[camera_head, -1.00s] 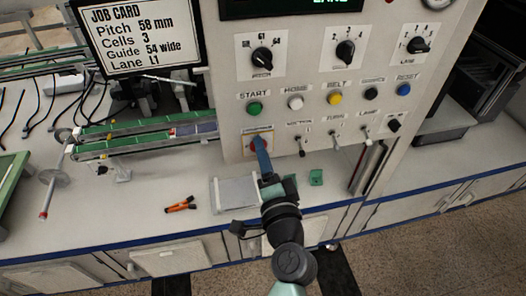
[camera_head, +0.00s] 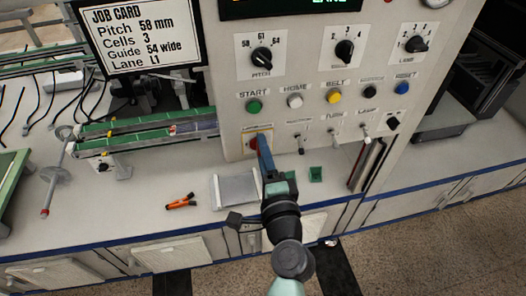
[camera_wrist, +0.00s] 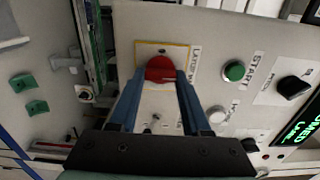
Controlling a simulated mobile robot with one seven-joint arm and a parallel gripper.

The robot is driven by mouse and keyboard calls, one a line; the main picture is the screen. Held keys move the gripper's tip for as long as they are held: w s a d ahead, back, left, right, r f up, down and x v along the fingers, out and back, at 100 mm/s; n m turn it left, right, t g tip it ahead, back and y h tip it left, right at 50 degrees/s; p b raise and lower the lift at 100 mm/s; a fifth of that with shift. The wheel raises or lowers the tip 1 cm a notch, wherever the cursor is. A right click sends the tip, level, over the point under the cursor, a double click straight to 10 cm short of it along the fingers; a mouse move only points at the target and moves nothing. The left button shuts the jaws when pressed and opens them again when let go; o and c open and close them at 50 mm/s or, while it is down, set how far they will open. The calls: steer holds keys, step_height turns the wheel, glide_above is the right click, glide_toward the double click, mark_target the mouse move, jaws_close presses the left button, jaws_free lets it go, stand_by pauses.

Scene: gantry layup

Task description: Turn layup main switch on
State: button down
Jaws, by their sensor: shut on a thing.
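The main switch (camera_wrist: 160,69) is a red rotary knob on a yellow-edged plate, at the lower left of the white control panel (camera_head: 225,105). In the head view it (camera_head: 253,142) is partly hidden by my finger. My gripper (camera_wrist: 160,82) has its two blue fingers on either side of the red knob in the wrist view, shut on it. In the head view my gripper (camera_head: 264,150) reaches up to the panel from below. The knob's exact angle is hard to read.
Close by on the panel are the green START button (camera_head: 254,107), a row of small toggles (camera_head: 300,144) and several rotary dials (camera_head: 261,58). A job card (camera_head: 140,35) stands at the upper left. Orange-handled pliers (camera_head: 180,201) and a grey tray (camera_head: 236,188) lie on the bench.

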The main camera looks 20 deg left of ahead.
steer(key=shift+c, duration=1.8)
jaws_free()
steer(key=shift+s, duration=0.1)
steer(key=b+v, duration=0.3)
steer(key=v, duration=1)
